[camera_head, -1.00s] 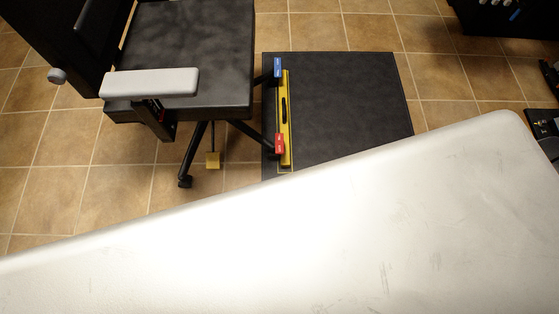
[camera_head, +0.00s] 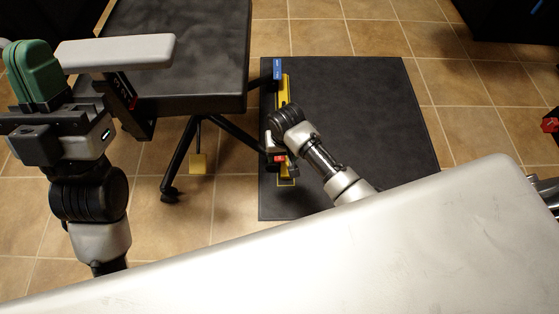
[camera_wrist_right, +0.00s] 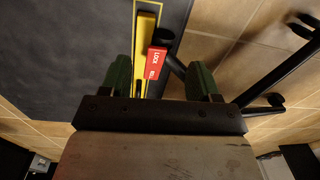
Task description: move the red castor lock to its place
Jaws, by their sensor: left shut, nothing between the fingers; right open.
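The red castor lock (camera_wrist_right: 155,62), with white lettering, sits by the yellow bar (camera_wrist_right: 145,40) on the dark mat, beside a black castor of the chair. In the head view a small part of the red lock (camera_head: 280,158) shows below my right gripper (camera_head: 276,146), which partly hides it. In the right wrist view my right gripper (camera_wrist_right: 159,66) is open, its two green fingers apart on either side of the lock, with no clear contact. My left gripper (camera_head: 35,72) is shut and empty, raised at the far left beside the chair's armrest.
A blue lock (camera_head: 278,68) sits at the bar's far end. The black chair (camera_head: 195,50) with its grey armrest (camera_head: 115,53) stands left of the mat (camera_head: 365,120). A large pale panel (camera_head: 330,260) fills the foreground.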

